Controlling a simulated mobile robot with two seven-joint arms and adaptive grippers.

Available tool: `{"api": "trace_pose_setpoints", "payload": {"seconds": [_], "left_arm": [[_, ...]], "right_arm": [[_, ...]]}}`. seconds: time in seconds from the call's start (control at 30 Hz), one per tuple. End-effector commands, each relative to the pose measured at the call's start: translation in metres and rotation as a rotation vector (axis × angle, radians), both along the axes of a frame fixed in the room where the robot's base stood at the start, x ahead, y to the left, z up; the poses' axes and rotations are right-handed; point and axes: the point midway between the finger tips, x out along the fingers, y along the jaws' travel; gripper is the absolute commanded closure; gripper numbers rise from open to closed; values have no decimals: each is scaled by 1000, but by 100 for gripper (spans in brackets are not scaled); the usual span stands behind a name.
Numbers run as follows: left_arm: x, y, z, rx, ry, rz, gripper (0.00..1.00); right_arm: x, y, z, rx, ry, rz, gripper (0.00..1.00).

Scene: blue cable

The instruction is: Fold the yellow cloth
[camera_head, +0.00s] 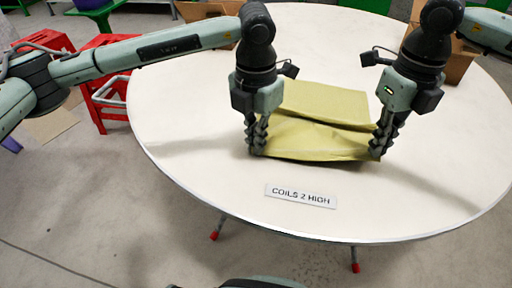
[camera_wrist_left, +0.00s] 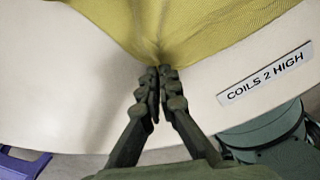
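The yellow cloth (camera_head: 322,101) lies on the round white table (camera_head: 190,130). A crease runs across it, and its near part (camera_head: 315,142) spans between my two grippers. My left gripper (camera_head: 257,152) is at the near left corner. In the left wrist view its fingertips (camera_wrist_left: 160,75) are together on the cloth (camera_wrist_left: 215,25), which gathers into wrinkles at the tips. My right gripper (camera_head: 377,154) is at the near right corner, its fingers close together on the cloth. The fingers hide both corners.
A label reading "COILS 2 HIGH" (camera_head: 300,195) lies on the table in front of the cloth; the left wrist view shows it too (camera_wrist_left: 265,75). Cardboard boxes (camera_head: 212,10) (camera_head: 460,62) stand at the back left and right. A red stool (camera_head: 100,85) stands left. The table's left side is clear.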

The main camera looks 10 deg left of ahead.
Motion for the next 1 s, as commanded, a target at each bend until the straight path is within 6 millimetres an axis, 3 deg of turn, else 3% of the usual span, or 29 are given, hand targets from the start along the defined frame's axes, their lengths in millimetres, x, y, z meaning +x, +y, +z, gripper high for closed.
{"api": "trace_pose_setpoints", "payload": {"seconds": [0.8, 1.0], "left_arm": [[0, 0, 0, 0, 1, 0, 100], [1, 0, 12, 0, -2, 0, 100]], "right_arm": [[0, 0, 0, 0, 0, 0, 100], [0, 0, 0, 0, 0, 0, 100]]}}
